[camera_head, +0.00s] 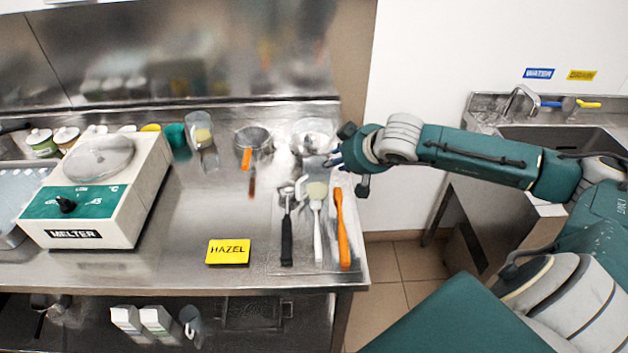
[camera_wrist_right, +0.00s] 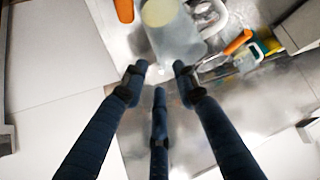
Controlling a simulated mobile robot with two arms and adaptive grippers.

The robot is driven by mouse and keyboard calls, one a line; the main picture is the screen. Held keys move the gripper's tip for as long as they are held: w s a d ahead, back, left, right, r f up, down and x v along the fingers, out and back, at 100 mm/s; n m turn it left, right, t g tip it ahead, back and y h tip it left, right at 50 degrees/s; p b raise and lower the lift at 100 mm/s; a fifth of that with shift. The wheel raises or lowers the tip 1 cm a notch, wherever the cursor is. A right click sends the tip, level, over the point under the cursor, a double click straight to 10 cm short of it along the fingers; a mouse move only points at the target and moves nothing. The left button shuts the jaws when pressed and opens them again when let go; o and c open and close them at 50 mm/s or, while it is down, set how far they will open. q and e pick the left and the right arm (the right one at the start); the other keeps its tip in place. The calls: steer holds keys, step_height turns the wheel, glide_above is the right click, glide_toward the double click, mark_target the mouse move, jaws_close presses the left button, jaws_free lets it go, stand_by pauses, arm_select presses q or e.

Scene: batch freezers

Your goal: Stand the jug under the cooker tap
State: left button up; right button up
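In the right wrist view, a pale translucent vessel that looks like the jug (camera_wrist_right: 180,42) lies just beyond my fingertips. A white handle shows at its right, and a cream round patch at its upper end. My right gripper (camera_wrist_right: 157,75) is open, its three dark fingers spread and empty. In the head view, my right gripper (camera_head: 337,160) is at the worktop's right edge, beside a clear or shiny vessel (camera_head: 311,135); I cannot tell whether it is the same jug. I cannot identify a cooker tap. My left gripper is out of view.
The steel worktop (camera_head: 190,225) holds a melter (camera_head: 95,190), an orange-handled pan (camera_head: 253,140), a yellow HAZEL card (camera_head: 228,252) and several tools, including an orange spatula (camera_head: 342,228). A sink tap (camera_head: 522,100) stands at right. Floor between worktop and sink is open.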

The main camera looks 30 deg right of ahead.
steer(key=p+x, duration=0.1)
steer(key=x, duration=0.3)
steer(key=shift+w+f+p, duration=0.1)
steer(key=shift+w+p, duration=0.05)
steer(key=shift+p, duration=0.25)
jaws_close()
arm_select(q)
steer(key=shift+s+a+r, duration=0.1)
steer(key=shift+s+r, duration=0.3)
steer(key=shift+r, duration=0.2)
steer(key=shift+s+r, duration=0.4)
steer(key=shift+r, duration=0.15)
